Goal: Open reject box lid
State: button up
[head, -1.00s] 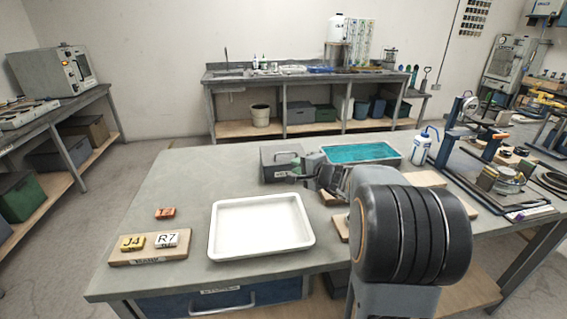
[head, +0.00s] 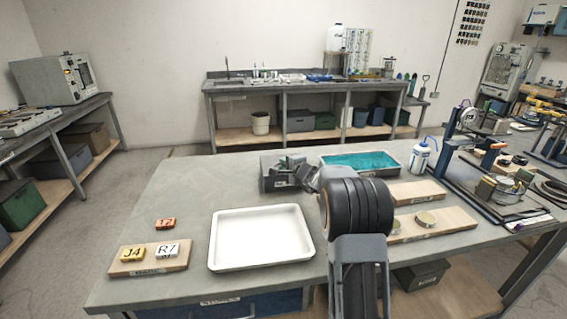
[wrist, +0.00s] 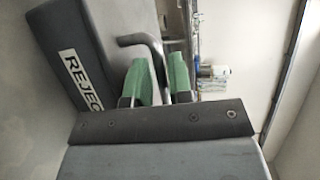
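The reject box (head: 270,180) is a small grey box at the back of the workbench, left of the teal tray. Its lid looks down, though my arm hides part of it. In the wrist view the dark box side (wrist: 70,50) shows a white label reading "REJEC", and a bent metal handle (wrist: 135,40) rises from the box. My gripper (wrist: 160,75) has two green fingertips, one on each side of the handle's bar. The gap is narrow, and I cannot tell whether both fingers touch the bar. In the head view my gripper (head: 291,168) is at the box top.
A teal-filled tray (head: 385,162) stands right of the box. A white tray (head: 225,262) and a board with J4 and R7 blocks (head: 150,268) lie in front. Wooden boards (head: 460,220) and a metal-framed rig (head: 465,170) are to the right.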

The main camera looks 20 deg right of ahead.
jog(key=shift+w+a+f, duration=0.1)
jog(key=shift+w, duration=0.4)
jog(key=shift+c, duration=0.2)
grip_shut()
